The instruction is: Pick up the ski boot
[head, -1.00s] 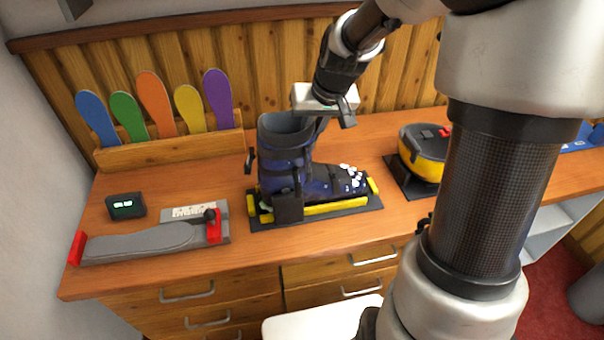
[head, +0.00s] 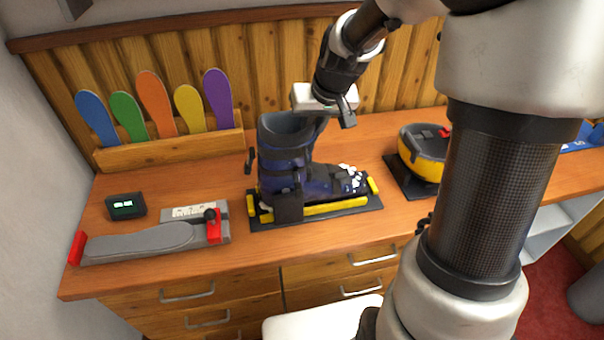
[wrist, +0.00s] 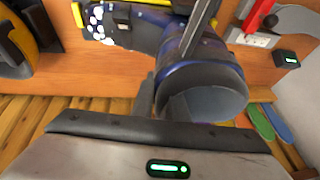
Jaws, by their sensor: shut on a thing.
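The dark blue ski boot (head: 283,165) stands upright on a black stand with yellow blocks (head: 335,209), its toe to the right. Whether its sole touches the stand is hard to tell. My gripper (head: 314,130) is at the right rear of the boot's cuff top, shut on the cuff wall. In the wrist view the cuff opening of the boot (wrist: 203,98) lies just beyond the gripper body, with one grey finger beside it.
A yellow and black device (head: 424,150) stands to the right. A grey sole jig with red ends (head: 140,243) and a small display (head: 126,206) are at the left. Coloured boards (head: 155,100) stand in a wooden rack behind. Bare bench lies between the boot and the jig.

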